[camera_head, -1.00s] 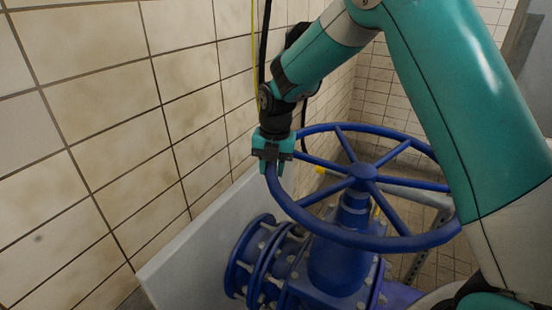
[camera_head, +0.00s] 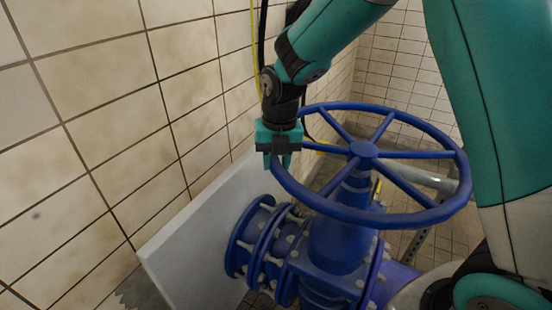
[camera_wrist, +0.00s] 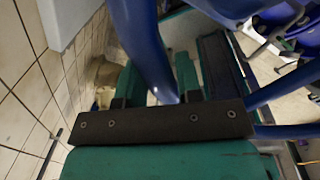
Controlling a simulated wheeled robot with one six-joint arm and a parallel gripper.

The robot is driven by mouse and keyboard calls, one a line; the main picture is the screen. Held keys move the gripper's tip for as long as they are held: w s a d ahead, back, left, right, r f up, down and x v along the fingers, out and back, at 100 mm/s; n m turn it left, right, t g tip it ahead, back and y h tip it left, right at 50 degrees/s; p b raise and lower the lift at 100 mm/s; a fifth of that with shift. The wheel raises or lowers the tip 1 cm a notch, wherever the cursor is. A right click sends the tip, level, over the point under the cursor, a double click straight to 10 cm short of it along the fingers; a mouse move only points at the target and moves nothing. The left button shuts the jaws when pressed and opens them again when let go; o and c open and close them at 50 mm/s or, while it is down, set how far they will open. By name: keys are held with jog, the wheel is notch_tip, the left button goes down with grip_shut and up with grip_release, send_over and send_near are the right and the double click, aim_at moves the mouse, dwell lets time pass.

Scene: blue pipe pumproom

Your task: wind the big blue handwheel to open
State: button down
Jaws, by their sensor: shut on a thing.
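The big blue handwheel (camera_head: 330,206) lies nearly level on top of the blue valve body (camera_head: 342,225), with spokes running to a round hub. My gripper (camera_head: 279,160) points down over the left side of its rim. In the wrist view, the blue rim (camera_wrist: 142,40) passes between the two teal fingers of my gripper (camera_wrist: 157,82), which are shut on it. The far part of the rim is clear of my arm in the head view. The exact finger contact is partly hidden.
A tiled wall (camera_head: 110,120) stands close to the left of my gripper. A pale grey panel (camera_head: 195,240) stands between the wall and the flanged blue pipe (camera_head: 252,240). Black and yellow cables hang behind my wrist. A grey pipe (camera_head: 430,180) runs behind the wheel.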

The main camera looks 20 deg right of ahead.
jog(key=c, duration=0.8)
grip_release()
notch_tip(320, 180, up, 18)
jog(key=d+b, duration=0.1)
jog(key=shift+s+f, duration=0.2)
jog(key=shift+f, duration=0.05)
